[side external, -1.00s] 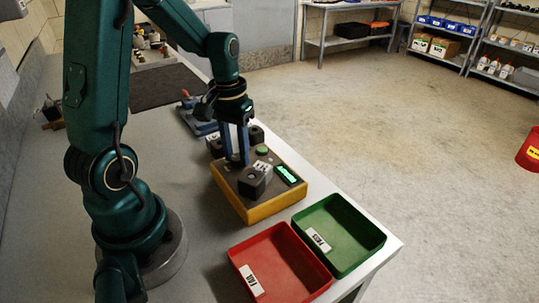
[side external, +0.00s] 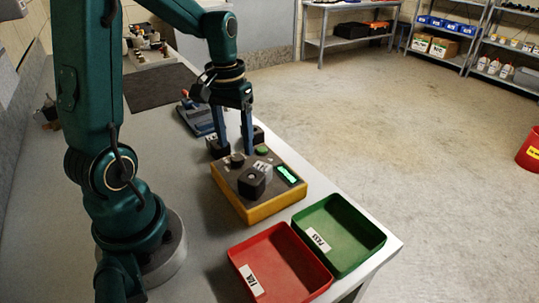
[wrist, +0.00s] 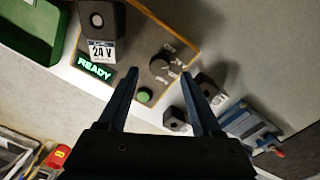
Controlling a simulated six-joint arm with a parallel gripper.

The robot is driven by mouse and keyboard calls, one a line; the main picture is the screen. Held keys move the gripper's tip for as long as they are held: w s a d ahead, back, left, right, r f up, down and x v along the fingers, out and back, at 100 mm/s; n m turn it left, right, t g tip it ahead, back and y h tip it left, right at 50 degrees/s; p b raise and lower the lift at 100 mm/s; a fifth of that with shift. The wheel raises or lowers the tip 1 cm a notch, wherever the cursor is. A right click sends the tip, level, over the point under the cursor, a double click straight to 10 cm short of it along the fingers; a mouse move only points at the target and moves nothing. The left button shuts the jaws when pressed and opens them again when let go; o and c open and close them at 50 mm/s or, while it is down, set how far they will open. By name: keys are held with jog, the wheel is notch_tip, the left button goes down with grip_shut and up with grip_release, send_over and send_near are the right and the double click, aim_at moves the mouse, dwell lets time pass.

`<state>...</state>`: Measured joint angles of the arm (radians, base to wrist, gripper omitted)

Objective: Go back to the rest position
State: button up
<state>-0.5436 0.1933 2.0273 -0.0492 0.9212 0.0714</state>
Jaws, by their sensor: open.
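My gripper (side external: 235,150) is open and empty, its two blue fingers pointing down above the far part of the yellow test box (side external: 254,212). In the wrist view my gripper (wrist: 160,73) has its fingertips apart on either side of the dark knob (wrist: 160,65), with no contact visible. The knob also shows in the side view (side external: 237,160). A black block (side external: 252,184) sits on the box by a 24 V label (wrist: 102,50). The lit display (wrist: 96,68) reads READY. A green button (wrist: 144,97) is near the knob.
Red (side external: 238,262) and green (side external: 378,240) trays, both empty, stand at the near end of the table. Dark blocks (side external: 217,147) and a blue fixture (wrist: 250,130) lie beyond the box. A dark mat (side external: 160,88) lies farther back. Space above the table is free.

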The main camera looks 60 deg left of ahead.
jog(key=shift+r, duration=0.95)
